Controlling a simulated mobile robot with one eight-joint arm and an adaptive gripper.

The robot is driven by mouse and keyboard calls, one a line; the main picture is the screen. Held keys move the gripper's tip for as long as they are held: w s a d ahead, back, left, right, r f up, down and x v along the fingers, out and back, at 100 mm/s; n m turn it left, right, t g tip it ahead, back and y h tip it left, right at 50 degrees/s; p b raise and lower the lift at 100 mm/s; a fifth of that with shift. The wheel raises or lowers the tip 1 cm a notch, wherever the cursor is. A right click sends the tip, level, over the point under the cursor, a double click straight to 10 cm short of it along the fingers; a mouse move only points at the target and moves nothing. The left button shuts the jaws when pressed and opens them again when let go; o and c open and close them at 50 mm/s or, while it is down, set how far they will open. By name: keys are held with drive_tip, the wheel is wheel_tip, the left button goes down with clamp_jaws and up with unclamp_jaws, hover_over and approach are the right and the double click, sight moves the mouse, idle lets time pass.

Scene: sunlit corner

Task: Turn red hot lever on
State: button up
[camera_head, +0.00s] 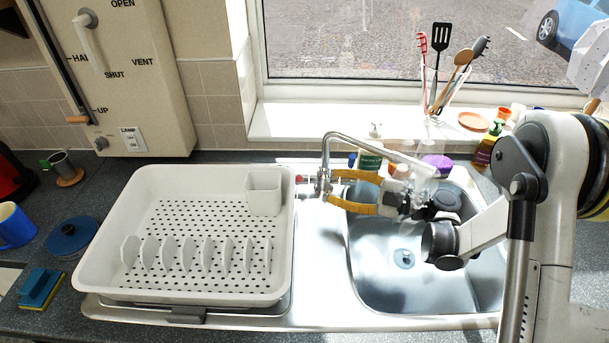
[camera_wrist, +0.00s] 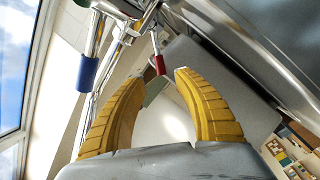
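The red hot lever (camera_head: 299,179) sticks out on the left side of the chrome tap (camera_head: 326,160), beside the drying rack. In the wrist view the red lever (camera_wrist: 159,64) shows in the gap between my fingertips, seemingly just beyond them; contact cannot be told. A blue lever (camera_wrist: 87,73) hangs to the left in the wrist view. My gripper (camera_head: 329,186) has yellow fingers spread apart, pointing left at the tap's base. In the wrist view my gripper (camera_wrist: 158,76) is open and empty.
A white drying rack (camera_head: 110,220) stands left of the tap. The steel sink basin (camera_head: 375,285) lies under my arm. Bottles and a purple sponge (camera_head: 437,162) stand behind the tap. A utensil holder (camera_head: 434,105) stands on the windowsill.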

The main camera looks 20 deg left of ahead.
sight(300, 177)
drive_tip(key=a, duration=0.2)
drive_tip(key=a+b, duration=0.1)
drive_tip(key=a, duration=0.5)
drive_tip(key=shift+w+a+b, duration=0.15)
drive_tip(key=shift+w+b, duration=0.1)
drive_tip(key=shift+b, duration=0.05)
clamp_jaws()
